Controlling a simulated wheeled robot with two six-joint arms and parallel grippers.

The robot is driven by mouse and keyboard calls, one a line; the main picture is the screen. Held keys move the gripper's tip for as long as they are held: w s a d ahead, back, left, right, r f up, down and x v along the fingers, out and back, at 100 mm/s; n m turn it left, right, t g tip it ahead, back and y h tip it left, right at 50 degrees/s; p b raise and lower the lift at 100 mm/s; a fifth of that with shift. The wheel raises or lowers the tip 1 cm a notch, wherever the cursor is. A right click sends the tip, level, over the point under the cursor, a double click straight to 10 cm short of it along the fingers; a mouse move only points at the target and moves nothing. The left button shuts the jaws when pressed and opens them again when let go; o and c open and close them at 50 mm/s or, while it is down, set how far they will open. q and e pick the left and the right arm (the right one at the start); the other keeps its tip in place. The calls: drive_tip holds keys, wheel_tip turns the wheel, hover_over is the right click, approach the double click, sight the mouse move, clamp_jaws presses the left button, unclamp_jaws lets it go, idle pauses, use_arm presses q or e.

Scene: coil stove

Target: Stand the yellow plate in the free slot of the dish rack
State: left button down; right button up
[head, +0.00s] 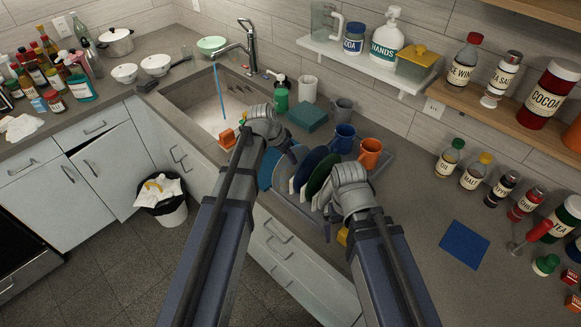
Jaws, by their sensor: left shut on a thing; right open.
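The grey dish rack (309,208) stands on the counter right of the sink. Plates stand in it on edge: a light blue one (268,170), a dark blue one (309,165) and a green one (321,174), with white ones between. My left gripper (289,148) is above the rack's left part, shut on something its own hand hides. My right gripper (335,187) is open at the rack's right side, close to the green plate. A small yellow piece (342,237) shows beside my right forearm; I cannot tell if it is the yellow plate. The free slot is not clearly visible.
The sink (207,108) with running water is at left. A blue square (464,245) lies on the right counter, near several bottles. Some counter between rack and square is clear.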

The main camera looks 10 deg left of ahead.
use_arm(q)
drive_tip(key=shift+r, duration=0.1)
wheel_tip(320, 180, up, 10)
drive_tip(key=p, duration=1)
wheel_tip(320, 180, down, 10)
drive_tip(key=b, duration=0.9)
drive_tip(key=shift+r+b, duration=0.1)
drive_tip(key=shift+b, duration=0.2)
drive_tip(key=shift+f+b, duration=0.3)
drive_tip(key=c, duration=0.8)
unclamp_jaws()
drive_tip(key=shift+r, duration=0.1)
drive_tip(key=shift+o, duration=0.2)
